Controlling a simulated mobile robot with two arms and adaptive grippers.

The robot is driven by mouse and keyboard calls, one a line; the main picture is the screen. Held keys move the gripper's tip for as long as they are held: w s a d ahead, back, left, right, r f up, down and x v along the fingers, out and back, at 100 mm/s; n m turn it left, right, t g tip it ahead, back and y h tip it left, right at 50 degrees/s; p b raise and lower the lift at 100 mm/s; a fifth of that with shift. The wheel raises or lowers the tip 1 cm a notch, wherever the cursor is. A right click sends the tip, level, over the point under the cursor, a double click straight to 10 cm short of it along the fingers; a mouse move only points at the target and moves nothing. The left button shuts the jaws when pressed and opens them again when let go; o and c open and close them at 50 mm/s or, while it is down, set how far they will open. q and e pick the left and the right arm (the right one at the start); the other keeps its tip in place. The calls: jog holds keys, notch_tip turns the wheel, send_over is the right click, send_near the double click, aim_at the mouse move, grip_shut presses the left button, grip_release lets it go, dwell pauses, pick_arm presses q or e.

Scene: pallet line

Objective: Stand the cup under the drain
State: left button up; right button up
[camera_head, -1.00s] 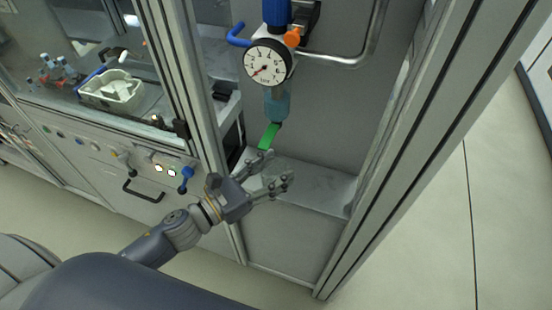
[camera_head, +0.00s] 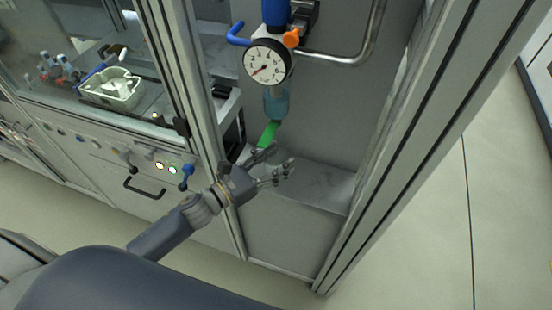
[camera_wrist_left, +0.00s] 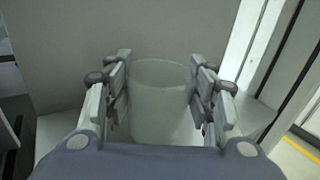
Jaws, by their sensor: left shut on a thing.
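My left gripper (camera_head: 274,167) is shut on a pale, see-through cup (camera_wrist_left: 160,105), with a finger on each side of it in the left wrist view. The cup looks upright there, but it barely shows between the fingers in the head view. The gripper is over the grey ledge of the cabinet bay, below the drain, a green piece (camera_head: 269,134) under the clear blue bowl (camera_head: 277,103) of the gauge unit. I cannot tell whether the cup touches the ledge. My right gripper is not in view.
A round white gauge (camera_head: 267,63) sits above the bowl. The ledge (camera_head: 325,187) is bare to the right of the gripper. Metal posts (camera_head: 390,140) frame the bay on both sides. A white basket (camera_head: 112,90) stands behind the panel at left.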

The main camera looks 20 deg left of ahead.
aim_at(267, 167)
pick_arm(q)
jog(key=o, duration=1)
jog(key=shift+f, duration=0.1)
jog(key=shift+c, duration=0.2)
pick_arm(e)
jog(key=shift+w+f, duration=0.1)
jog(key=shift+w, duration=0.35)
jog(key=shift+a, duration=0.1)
pick_arm(q)
jog(key=shift+r+p, duration=0.3)
jog(key=b+v, duration=0.1)
jog(key=v, duration=0.2)
jog(key=b+v, duration=0.1)
jog(key=v, duration=0.2)
jog(key=shift+f, duration=0.25)
jog(key=shift+v, duration=0.8)
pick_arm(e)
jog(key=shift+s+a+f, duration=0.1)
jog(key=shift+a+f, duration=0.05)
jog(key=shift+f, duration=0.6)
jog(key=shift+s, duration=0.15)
